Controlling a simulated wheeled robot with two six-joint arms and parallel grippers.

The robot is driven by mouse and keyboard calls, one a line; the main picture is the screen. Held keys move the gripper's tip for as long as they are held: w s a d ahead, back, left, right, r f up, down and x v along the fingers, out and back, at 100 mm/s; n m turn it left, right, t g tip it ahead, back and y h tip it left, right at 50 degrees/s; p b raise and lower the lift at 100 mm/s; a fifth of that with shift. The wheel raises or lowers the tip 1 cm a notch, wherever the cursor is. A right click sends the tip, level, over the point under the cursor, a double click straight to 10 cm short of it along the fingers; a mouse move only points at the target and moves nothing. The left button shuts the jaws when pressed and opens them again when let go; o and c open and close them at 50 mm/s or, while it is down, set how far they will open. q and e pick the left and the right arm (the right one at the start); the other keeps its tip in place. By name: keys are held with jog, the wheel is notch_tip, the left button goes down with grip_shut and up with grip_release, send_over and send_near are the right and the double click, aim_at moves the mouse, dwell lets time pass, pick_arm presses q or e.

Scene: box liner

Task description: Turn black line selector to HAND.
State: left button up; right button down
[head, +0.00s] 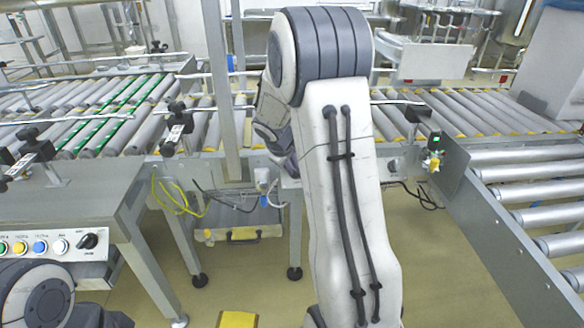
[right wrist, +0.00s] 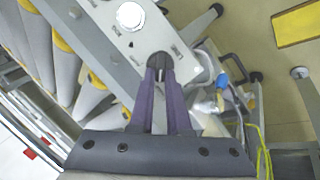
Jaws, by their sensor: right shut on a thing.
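In the right wrist view a grey control panel (right wrist: 190,62) carries a dark selector knob (right wrist: 159,62) beside a label that seems to read LINE. My right gripper (right wrist: 158,74) has its purple fingers closed around this knob, which hides most of it; I cannot read which position it points to. In the head view my right arm stands in the middle and hides the panel and most of the gripper. Another black selector (head: 88,241) sits on a button panel (head: 45,245) at the left. My left gripper is not in view.
A pale round button (right wrist: 130,16) is close to the fingers on the same panel. Roller conveyors (head: 470,112) run across the back and right. Yellow-green cable (head: 178,198) hangs under the frame. A yellow item (head: 238,319) lies on the floor in front.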

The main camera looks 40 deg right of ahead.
jog(key=shift+s+f, duration=0.2)
jog(key=shift+f, duration=0.05)
jog(key=c, duration=0.9)
grip_release()
jog(key=shift+d, duration=0.1)
jog(key=shift+w+r, duration=0.1)
jog(key=shift+w, duration=0.05)
jog(key=shift+r, duration=0.15)
jog(key=p+v, duration=0.3)
jog(key=v, duration=0.7)
jog(key=shift+p, duration=0.35)
jog(key=shift+a, duration=0.25)
